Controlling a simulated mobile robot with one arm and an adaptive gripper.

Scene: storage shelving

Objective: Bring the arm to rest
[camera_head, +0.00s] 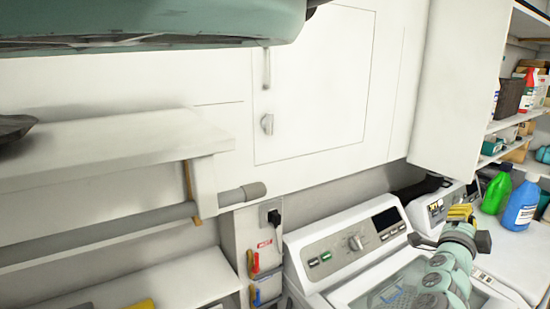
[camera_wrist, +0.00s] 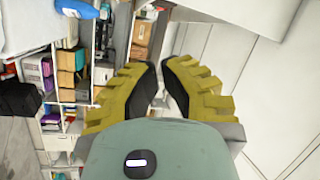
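My gripper (camera_head: 462,211) shows at the lower right in the camera_head view, at the end of my green arm, in front of the washing machines. Its yellow fingers with black pads fill the middle of the camera_wrist view (camera_wrist: 160,72). The fingers stand apart with a gap between the pads, narrower toward the tips. Nothing shows between them, and they touch nothing that I can see.
A white washer (camera_head: 345,246) stands below and behind my arm. A green bottle (camera_head: 495,190) and a blue bottle (camera_head: 520,205) stand to its right. A white wall shelf (camera_head: 110,150) juts out at left. Loaded shelving (camera_wrist: 72,85) shows in the camera_wrist view.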

